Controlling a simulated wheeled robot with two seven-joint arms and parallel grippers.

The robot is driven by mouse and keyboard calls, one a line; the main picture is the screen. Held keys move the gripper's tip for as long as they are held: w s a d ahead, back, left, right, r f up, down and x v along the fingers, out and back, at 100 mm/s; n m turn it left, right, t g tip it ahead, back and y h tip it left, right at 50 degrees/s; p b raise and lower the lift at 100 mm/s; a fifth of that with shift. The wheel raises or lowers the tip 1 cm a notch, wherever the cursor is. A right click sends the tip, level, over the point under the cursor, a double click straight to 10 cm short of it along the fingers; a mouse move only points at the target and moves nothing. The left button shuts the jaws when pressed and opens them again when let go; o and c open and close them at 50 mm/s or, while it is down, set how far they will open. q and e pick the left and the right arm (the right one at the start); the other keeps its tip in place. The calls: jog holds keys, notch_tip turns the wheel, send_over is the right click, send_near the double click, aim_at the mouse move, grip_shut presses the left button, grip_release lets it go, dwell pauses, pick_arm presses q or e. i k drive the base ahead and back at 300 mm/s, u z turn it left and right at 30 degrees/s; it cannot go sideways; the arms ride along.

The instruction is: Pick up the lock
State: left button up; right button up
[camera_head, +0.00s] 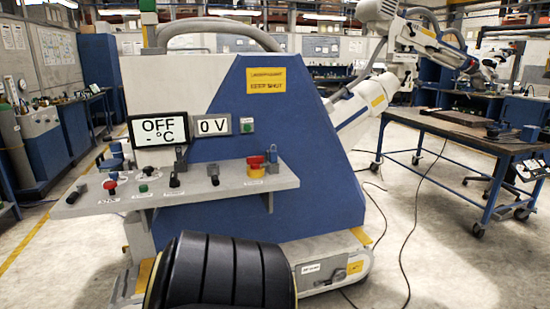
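The grey and blue machine (195,85) stands in the middle of the head view. Its grey control shelf (235,181) carries several small black, red and green controls. A red knob on a yellow base (256,174) sits near the right end. A small black-handled lever (213,174) stands left of it. A small dark fitting (338,276) is on the machine's low base; its kind is unclear. Neither gripper is in view.
A blue-framed table (470,138) on wheels stands at right. A black cable (409,235) lies on the floor between it and the machine. A jointed white arm (385,90) rises behind the machine. The floor (440,265) at lower right is mostly clear.

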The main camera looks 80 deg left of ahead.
aim_at(273, 154)
jog(key=u, duration=3.1)
jog(key=i, duration=0.35)
